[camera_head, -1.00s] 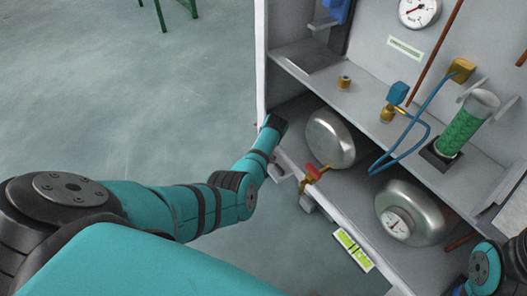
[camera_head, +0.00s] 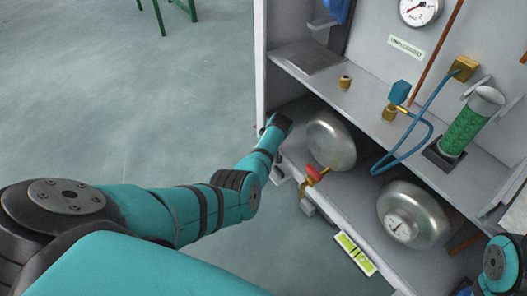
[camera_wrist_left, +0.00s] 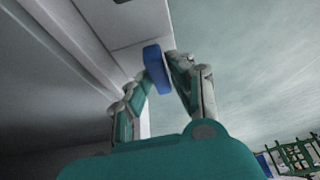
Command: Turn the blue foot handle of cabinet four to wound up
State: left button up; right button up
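In the left wrist view the blue foot handle (camera_wrist_left: 155,69) is a small flat blue bar under the light grey cabinet. My left gripper (camera_wrist_left: 157,73) has a finger on each side of it, and both fingertips appear to touch it. In the head view my left arm reaches to the lower left corner of the cabinet (camera_head: 262,60); the gripper and the blue handle are hidden there. My right gripper is out of view; only part of my right arm shows at the lower right edge.
The open cabinet holds two silver tanks (camera_head: 330,143), a red-handled valve (camera_head: 313,175), a blue-topped valve (camera_head: 400,92), a blue hose and a green cylinder (camera_head: 463,130). A yellow-green level (camera_head: 355,253) is at the lower front edge.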

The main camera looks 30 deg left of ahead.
pick_arm(q)
jog(key=o, duration=0.3)
jog(key=v, duration=1.2)
dwell(0.3)
